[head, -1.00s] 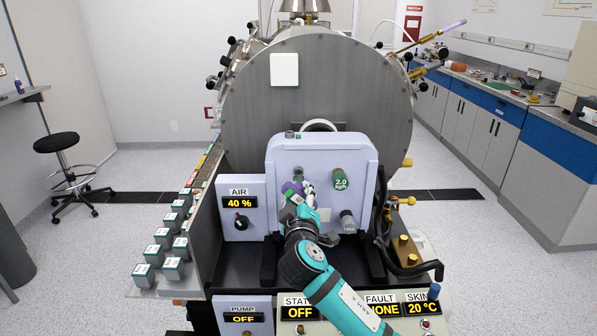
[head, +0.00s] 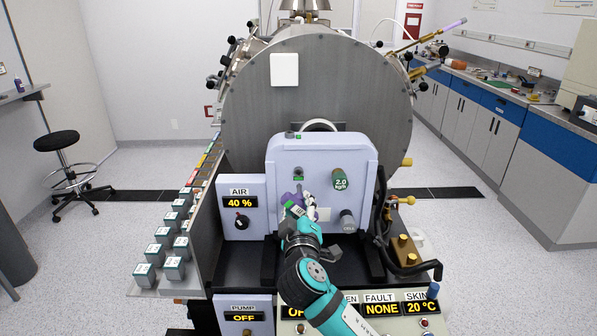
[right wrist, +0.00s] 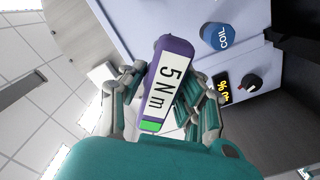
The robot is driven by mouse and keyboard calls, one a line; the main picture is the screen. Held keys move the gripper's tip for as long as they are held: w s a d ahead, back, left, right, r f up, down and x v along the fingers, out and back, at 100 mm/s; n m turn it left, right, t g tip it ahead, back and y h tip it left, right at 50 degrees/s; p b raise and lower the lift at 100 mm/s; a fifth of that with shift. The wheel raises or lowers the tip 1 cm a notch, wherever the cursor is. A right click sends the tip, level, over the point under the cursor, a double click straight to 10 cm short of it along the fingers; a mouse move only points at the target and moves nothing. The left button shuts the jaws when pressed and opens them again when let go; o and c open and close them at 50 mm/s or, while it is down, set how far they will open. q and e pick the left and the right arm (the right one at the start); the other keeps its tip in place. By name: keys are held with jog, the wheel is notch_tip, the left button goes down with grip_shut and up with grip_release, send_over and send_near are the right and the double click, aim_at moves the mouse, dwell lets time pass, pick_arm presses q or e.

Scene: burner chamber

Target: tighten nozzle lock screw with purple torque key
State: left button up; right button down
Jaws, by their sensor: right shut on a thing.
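My right gripper (head: 301,213) is in front of the pale panel (head: 345,160) of the burner chamber. It is shut on the purple torque key, whose purple part (head: 298,199) shows beside the fingers in the head view. In the right wrist view the key (right wrist: 176,52) lies between the two fingers, with a white "5 Nm" label and a green band at its near end. The key's working tip is hidden in the wrist view. I cannot make out the nozzle lock screw; the gripper and key cover part of the panel. My left gripper is not in view.
The panel carries a green "2.0 kg/h" knob (head: 340,180) and a grey knob (head: 347,220). An AIR box (head: 241,190) reading 40 % stands to the left. Black hoses (head: 381,225) and brass fittings (head: 404,250) are on the right. A blue COIL cap (right wrist: 216,36) shows in the wrist view.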

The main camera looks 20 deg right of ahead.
jog(key=n+p, duration=0.2)
jog(key=p, duration=0.1)
jog(key=shift+r, duration=0.4)
jog(key=shift+n+p, duration=0.3)
jog(key=shift+n, duration=0.3)
jog(key=shift+f+n, duration=0.25)
jog(key=shift+n, duration=0.15)
jog(key=shift+f, duration=0.1)
jog(key=shift+s+f, duration=0.15)
jog(key=shift+s, duration=0.15)
jog(key=s+f+n+y, duration=0.2)
jog(key=s+y, duration=0.3)
jog(key=s, duration=1.3)
jog(key=shift+d+f+n+t, duration=0.15)
jog(key=shift+f+n+t, duration=0.15)
jog(key=shift+n, duration=0.3)
